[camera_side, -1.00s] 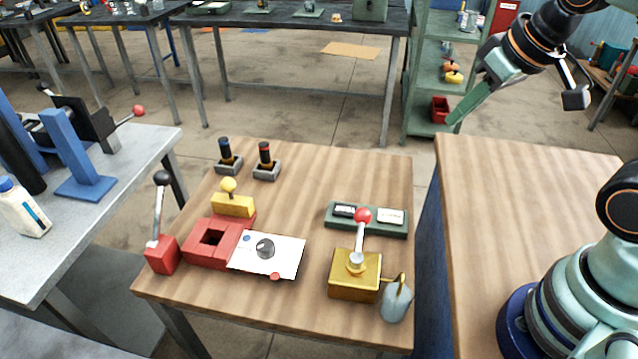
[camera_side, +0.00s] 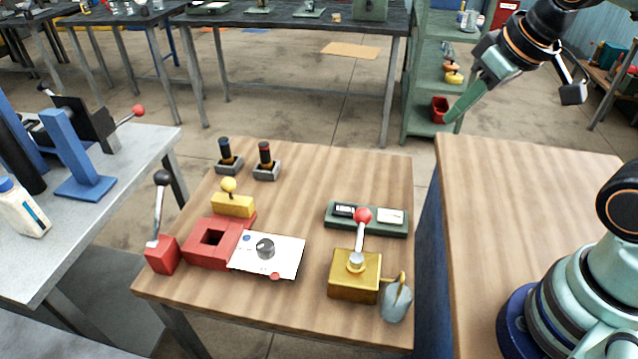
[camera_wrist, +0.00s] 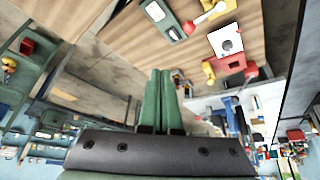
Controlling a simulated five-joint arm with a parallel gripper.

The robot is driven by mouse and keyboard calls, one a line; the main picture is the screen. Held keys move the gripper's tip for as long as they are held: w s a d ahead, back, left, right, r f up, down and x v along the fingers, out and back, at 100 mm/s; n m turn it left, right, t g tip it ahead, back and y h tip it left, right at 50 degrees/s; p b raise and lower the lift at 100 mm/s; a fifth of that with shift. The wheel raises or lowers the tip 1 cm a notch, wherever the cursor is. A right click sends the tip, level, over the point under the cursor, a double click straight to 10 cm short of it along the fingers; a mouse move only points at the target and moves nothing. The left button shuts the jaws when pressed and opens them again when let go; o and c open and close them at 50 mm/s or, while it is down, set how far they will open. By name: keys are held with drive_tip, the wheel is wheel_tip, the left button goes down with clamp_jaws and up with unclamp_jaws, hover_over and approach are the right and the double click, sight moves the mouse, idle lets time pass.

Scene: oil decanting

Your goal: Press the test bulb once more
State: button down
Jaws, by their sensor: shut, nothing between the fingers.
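A grey-blue bulb-shaped thing (camera_side: 396,303), probably the test bulb, stands at the near right corner of the wooden table in the side view, beside a brass box (camera_side: 354,276) with a red-knobbed lever. I cannot make it out in the wrist view. My gripper (camera_side: 452,117) is in the air at the upper right, beyond the table and well apart from the bulb. Its green fingers lie together and empty, and show in the wrist view too (camera_wrist: 160,73).
A green panel (camera_side: 367,219) with two gauges sits behind the brass box. A white plate with a dial (camera_side: 267,254), a red block (camera_side: 212,248), a yellow-knobbed block (camera_side: 232,204) and a black-knobbed lever (camera_side: 160,232) stand left. Green shelves (camera_side: 430,115) stand behind my gripper.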

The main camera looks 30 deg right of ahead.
drive_tip(key=n, duration=0.1)
drive_tip(key=n+g, duration=0.5)
drive_tip(key=n, duration=2)
hover_over(345, 209)
wheel_tip(345, 209, down, 18)
drive_tip(key=shift+r, duration=0.25)
wheel_tip(345, 209, down, 14)
drive_tip(key=shift+d, duration=0.1)
